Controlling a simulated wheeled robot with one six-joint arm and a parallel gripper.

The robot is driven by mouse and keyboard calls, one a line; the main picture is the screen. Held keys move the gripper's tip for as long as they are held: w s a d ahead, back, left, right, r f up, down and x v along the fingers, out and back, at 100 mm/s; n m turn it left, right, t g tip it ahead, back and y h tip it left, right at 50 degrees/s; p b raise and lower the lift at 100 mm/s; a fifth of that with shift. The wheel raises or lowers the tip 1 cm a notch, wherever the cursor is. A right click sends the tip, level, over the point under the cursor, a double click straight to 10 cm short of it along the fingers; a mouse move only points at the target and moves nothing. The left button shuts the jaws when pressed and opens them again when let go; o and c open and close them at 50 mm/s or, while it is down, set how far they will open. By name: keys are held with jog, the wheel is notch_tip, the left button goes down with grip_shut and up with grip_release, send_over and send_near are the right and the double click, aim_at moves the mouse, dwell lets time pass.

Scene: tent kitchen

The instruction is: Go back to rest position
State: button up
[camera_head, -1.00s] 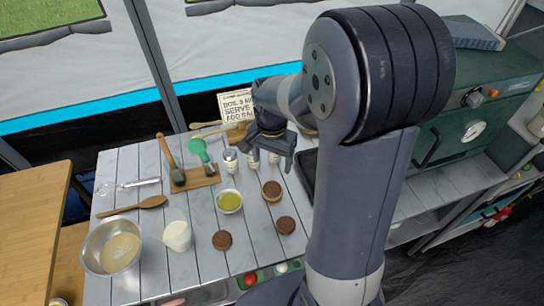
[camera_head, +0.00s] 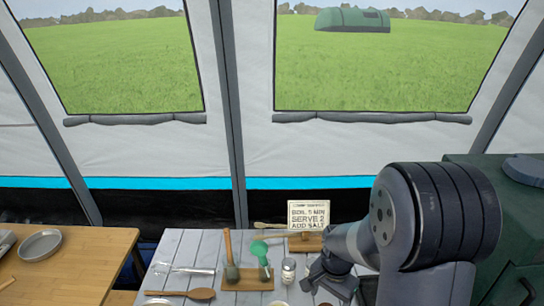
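My gripper (camera_head: 330,290) is low in the picture, right of the middle, at the end of my dark grey arm. Its two fingers point down and stand apart, with nothing visible between them. It hangs over the grey plank table (camera_head: 190,250), near a small shaker jar (camera_head: 289,270).
A wooden board (camera_head: 248,281) holds upright utensils, one with a green head (camera_head: 260,248). A wooden spoon (camera_head: 202,294) and a recipe card (camera_head: 309,214) are on the table. A green oven (camera_head: 515,220) stands right.

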aim_at(328, 305)
notch_tip(328, 305, down, 4)
jog(key=shift+f, duration=0.25)
jog(key=shift+w+r, duration=0.1)
jog(key=shift+r, duration=1.6)
jog(key=shift+f, duration=0.1)
